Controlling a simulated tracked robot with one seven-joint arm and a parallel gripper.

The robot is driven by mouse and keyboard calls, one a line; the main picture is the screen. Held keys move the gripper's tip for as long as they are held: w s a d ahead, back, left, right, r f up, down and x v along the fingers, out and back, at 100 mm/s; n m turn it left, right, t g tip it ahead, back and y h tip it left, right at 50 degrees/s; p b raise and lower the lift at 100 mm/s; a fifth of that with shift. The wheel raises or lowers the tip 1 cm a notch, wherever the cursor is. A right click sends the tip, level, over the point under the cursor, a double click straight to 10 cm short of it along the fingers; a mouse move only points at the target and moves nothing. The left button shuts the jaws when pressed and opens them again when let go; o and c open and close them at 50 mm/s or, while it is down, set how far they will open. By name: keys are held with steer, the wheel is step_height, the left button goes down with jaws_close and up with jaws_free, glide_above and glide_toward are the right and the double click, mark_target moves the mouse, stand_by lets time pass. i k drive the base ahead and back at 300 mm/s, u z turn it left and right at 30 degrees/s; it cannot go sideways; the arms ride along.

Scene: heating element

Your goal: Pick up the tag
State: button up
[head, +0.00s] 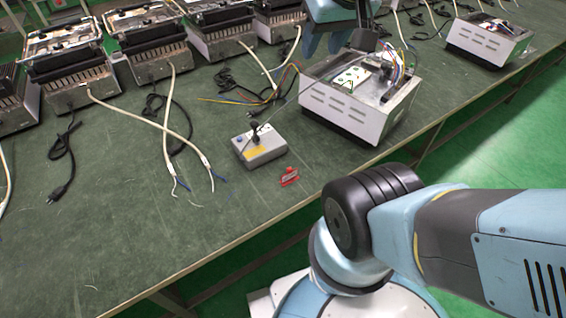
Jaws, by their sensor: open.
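A small red tag (289,177) lies on the green table, just in front of a small grey box (259,147) with a yellow label and a black plug on top. My gripper (325,46) shows at the top of the head view, partly cut off by the frame edge. Its blue-grey fingers are apart and I see nothing between them. It is beyond the tag, above the far side of the white metal box (340,112), well apart from the tag.
The white metal box has open wiring and stands right of the tag. Several metal heating units (152,48) with loose cables line the table's back left. The table (130,220) is bare at front left. Its front edge runs close to the tag.

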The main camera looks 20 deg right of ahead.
mark_target(292, 176)
steer(key=z, duration=0.85)
steer(key=k, duration=1.8)
steer(key=u, duration=1.15)
steer(key=i, duration=1)
